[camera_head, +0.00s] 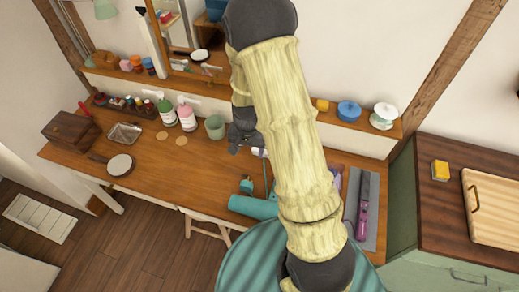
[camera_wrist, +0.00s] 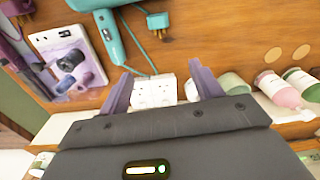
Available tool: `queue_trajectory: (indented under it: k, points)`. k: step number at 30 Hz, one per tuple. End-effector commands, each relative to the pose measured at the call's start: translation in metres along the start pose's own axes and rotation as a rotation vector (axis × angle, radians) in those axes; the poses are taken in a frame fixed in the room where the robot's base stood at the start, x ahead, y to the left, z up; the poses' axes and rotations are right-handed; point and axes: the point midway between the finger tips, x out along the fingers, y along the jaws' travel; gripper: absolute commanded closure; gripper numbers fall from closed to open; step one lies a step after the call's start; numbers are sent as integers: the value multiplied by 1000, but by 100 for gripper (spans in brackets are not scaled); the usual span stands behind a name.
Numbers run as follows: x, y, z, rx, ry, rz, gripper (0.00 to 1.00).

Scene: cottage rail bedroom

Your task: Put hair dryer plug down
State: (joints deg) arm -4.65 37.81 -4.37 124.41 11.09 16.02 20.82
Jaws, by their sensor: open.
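The teal hair dryer (camera_head: 255,206) lies on the wooden dressing table, and its body also shows at the top of the wrist view (camera_wrist: 104,28). Its plug (camera_head: 246,185) lies on the tabletop beside it; in the wrist view the plug (camera_wrist: 158,22) shows metal prongs, with the teal cord beside it. My gripper (camera_head: 243,140) is near the back of the table, apart from the plug. In the wrist view its purple fingers (camera_wrist: 161,78) are spread, with a white socket block (camera_wrist: 153,91) beyond and between them. Nothing is held.
A hand mirror (camera_head: 120,165) lies further left. A purple styling tool (camera_head: 363,212) lies on a grey mat at right. The table's front left is mostly clear.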

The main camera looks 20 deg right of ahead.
Motion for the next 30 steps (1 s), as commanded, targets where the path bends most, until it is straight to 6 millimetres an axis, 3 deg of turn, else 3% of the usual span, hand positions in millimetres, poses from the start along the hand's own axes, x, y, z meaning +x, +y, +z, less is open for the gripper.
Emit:
queue_trajectory:
  k: [1,6,15,21,30]
  points:
    - [-19,2,4,-35,15,-14,35]
    - [-72,16,25,-177,62,-42,35]
    - [-142,50,73,-429,158,-54,35]
    - [-159,64,93,-522,192,-45,35]
    - [-159,65,94,-528,192,-44,35]
